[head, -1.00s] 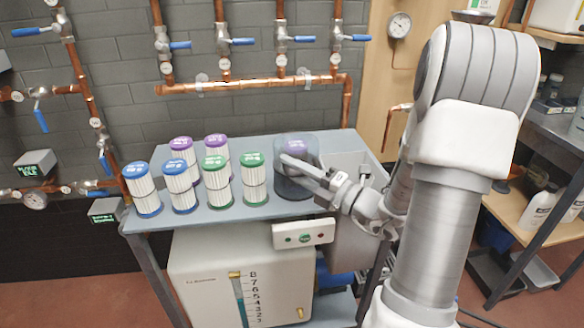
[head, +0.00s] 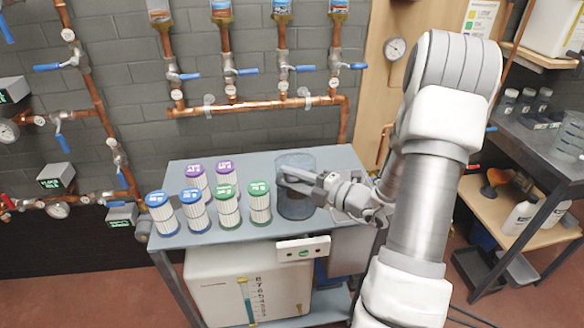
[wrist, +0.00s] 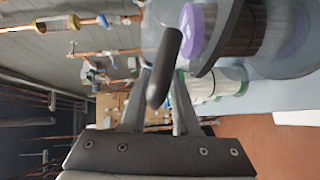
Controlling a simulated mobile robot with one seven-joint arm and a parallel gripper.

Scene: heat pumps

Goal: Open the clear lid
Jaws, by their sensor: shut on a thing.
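The clear container with its see-through lid (head: 302,160) stands at the right of the grey cart top, its lower part dark. My gripper (head: 284,174) reaches in from the right at the lid. In the wrist view my gripper (wrist: 160,98) is shut on the dark rounded handle (wrist: 165,68). Behind the handle, the clear lid also shows in the wrist view (wrist: 290,30), with a dark curved band. A purple-capped filter (wrist: 200,30) with a brown body shows through the clear plastic. In the head view I cannot make out the lid's exact angle.
Left of the container, several white filters with blue, green (head: 259,188) and purple (head: 224,165) caps stand close together on the cart top (head: 262,230). Copper pipes (head: 255,104) with blue valve handles run along the wall behind. A shelf unit (head: 535,150) stands at the right.

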